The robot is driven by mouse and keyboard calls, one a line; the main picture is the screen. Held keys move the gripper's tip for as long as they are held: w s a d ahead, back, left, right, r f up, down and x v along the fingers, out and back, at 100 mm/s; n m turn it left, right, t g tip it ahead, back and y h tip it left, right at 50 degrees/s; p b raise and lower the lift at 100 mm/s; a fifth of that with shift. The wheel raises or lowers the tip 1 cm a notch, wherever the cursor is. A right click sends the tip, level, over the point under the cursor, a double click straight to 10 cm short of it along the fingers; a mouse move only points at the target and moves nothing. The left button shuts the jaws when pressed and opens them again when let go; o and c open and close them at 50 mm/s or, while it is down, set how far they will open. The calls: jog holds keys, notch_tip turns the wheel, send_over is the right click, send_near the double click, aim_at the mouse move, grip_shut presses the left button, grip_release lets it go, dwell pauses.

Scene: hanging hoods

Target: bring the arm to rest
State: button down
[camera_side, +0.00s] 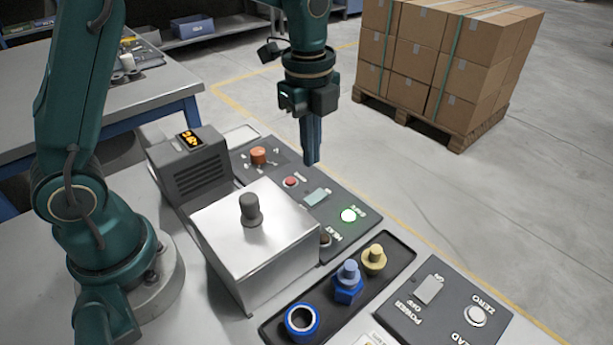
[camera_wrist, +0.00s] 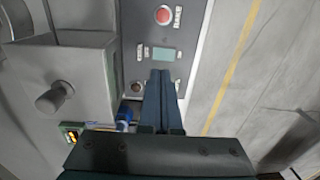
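My gripper (camera_side: 312,160) hangs pointing down above the far edge of the dark control panel (camera_side: 345,205), clear of it. Its two fingers lie side by side with nothing seen between them. In the wrist view the shut fingers (camera_wrist: 160,76) reach over the panel, just below its small display (camera_wrist: 163,55). The metal hood (camera_side: 255,245) with a dark knob (camera_side: 250,210) sits left of my gripper, apart from it. The hood also shows at the left of the wrist view (camera_wrist: 85,80).
A black tray (camera_side: 408,250) holds a blue ring, a blue part and a yellow part. A second panel (camera_side: 440,318) stands right. Boxes (camera_side: 450,55) stand on a pallet behind.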

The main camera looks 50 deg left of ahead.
jog(key=s+r+n+t, duration=0.35)
jog(key=s+r, duration=0.25)
jog(key=r, duration=0.2)
jog(key=s+n, duration=0.3)
jog(key=n, duration=0.1)
jog(key=s+f+n+t, duration=0.1)
jog(key=s+n, duration=0.2)
jog(key=n, duration=0.1)
jog(key=s+a+f+n, duration=0.1)
jog(key=s+n, duration=0.1)
jog(key=n, duration=0.2)
jog(key=shift+s+f+t, duration=0.1)
jog(key=shift+s+t, duration=0.25)
jog(key=shift+s, duration=0.05)
jog(key=shift+s+f+n, duration=0.1)
jog(key=shift+f+n, duration=0.2)
jog(key=shift+n, duration=0.45)
jog(key=shift+r+n, duration=0.1)
jog(key=shift+n, duration=0.4)
